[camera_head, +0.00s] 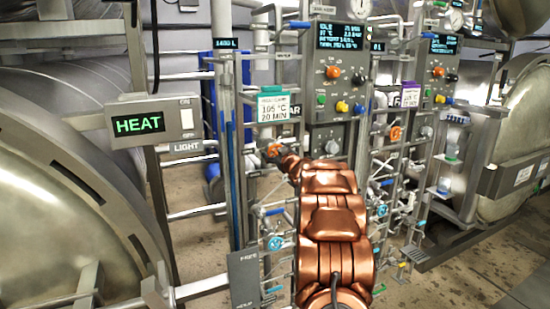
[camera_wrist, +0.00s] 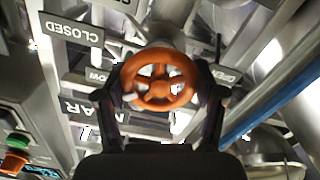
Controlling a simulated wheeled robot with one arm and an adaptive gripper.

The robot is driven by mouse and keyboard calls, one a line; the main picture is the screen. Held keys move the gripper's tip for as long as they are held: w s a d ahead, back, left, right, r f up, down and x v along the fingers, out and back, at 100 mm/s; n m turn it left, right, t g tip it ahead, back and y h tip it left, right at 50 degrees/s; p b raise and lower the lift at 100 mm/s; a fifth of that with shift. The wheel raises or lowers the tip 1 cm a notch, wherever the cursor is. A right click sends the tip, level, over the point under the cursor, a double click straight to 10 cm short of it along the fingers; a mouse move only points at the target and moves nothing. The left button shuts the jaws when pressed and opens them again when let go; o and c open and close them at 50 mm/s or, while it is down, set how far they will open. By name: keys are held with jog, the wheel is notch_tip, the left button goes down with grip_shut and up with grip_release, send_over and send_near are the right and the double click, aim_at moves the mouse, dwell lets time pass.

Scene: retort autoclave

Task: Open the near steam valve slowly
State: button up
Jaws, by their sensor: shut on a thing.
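The near steam valve's orange handwheel (camera_wrist: 158,93) is large in the middle of the wrist view, with spokes and a round hub. My gripper (camera_wrist: 160,70) is shut on it, one dark finger on each side of the rim. A plate reading CLOSED (camera_wrist: 72,33) shows upside down at upper left, and a partly hidden OPEN plate (camera_wrist: 228,74) is to the right. Part of a NEAR label (camera_wrist: 84,132) shows below. In the head view the orange wheel (camera_head: 273,150) is small at the end of my copper arm, and the fingers there are hard to make out.
A lit HEAT sign (camera_head: 139,124) hangs at left before a large round vessel. A card (camera_head: 273,107) reading 105 °C 20 MIN is just above the wheel. A second orange wheel (camera_head: 395,133) and a control panel (camera_head: 340,75) stand to the right. Pipes crowd the area.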

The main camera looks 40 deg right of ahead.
jog(key=shift+f+n+b, duration=0.15)
jog(key=shift+n+b, duration=0.25)
jog(key=shift+n, duration=0.4)
jog(key=o, duration=1.1)
jog(key=shift+o, duration=0.2)
jog(key=shift+s, duration=0.1)
jog(key=v, duration=1.2)
dwell(0.8)
